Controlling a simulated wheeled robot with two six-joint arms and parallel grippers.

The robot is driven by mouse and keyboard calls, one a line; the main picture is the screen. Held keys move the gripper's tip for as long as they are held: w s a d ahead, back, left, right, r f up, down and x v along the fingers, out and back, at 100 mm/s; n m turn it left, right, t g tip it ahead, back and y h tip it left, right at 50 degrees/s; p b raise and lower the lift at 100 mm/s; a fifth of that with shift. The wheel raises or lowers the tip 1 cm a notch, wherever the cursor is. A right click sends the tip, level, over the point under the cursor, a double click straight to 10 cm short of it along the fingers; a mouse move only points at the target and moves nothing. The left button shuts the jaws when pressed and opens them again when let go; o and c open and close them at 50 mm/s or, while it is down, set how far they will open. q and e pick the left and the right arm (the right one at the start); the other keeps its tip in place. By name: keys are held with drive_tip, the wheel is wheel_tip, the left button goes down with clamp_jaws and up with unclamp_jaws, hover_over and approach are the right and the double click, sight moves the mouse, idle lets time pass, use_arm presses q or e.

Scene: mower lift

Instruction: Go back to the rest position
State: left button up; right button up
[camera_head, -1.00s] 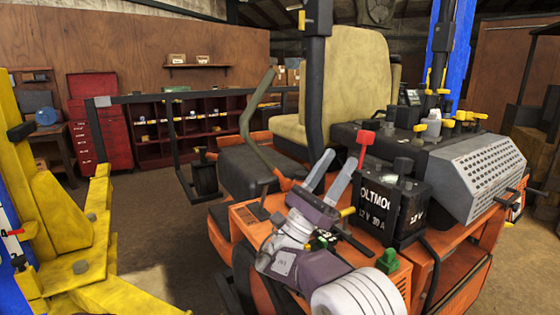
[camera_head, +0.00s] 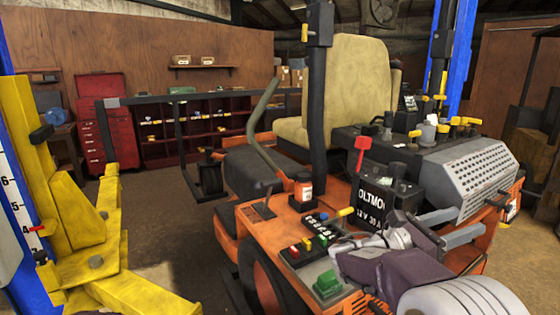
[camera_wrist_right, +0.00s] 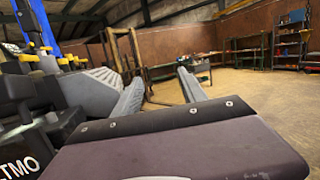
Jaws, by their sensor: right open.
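My right gripper (camera_head: 452,226) is open and empty in the head view. Its fingers point right, just in front of the black battery (camera_head: 376,200) on the orange mower (camera_head: 318,221). My right forearm covers part of the mower's front side. In the right wrist view, the two grey fingers of the right gripper (camera_wrist_right: 160,95) stand apart with nothing between them. The battery shows at the left edge of that view (camera_wrist_right: 22,150). My left gripper is not in view.
A yellow lift post (camera_head: 60,200) stands at the left. A grey perforated cover (camera_head: 470,175) is near the fingers. Open floor shows in the wrist view.

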drive_tip(key=s+f+m+g+y+p, duration=0.1)
drive_tip(key=s+f+m+g+y, duration=0.15)
drive_tip(key=s+f+y, duration=0.55)
drive_tip(key=s+f+m+g+y, duration=0.25)
drive_tip(key=s+f, duration=0.25)
drive_tip(key=f, duration=0.7)
drive_tip(key=s+a+f+m+y, duration=0.3)
drive_tip(key=a+f+m+y, duration=0.15)
drive_tip(key=a+f, duration=0.2)
drive_tip(key=s+a+f+m+y, duration=0.3)
drive_tip(key=a+f+m, duration=0.3)
drive_tip(key=a, duration=0.2)
drive_tip(key=w+a+m+t, duration=0.1)
drive_tip(key=w+a+m+y, duration=0.1)
drive_tip(key=m, duration=0.1)
drive_tip(key=w+a+m+t+y, duration=0.1)
drive_tip(key=w+a+m, duration=0.1)
drive_tip(key=shift+w+f+t, duration=0.1)
drive_tip(key=shift+f+t, duration=0.2)
drive_tip(key=shift+f, duration=0.1)
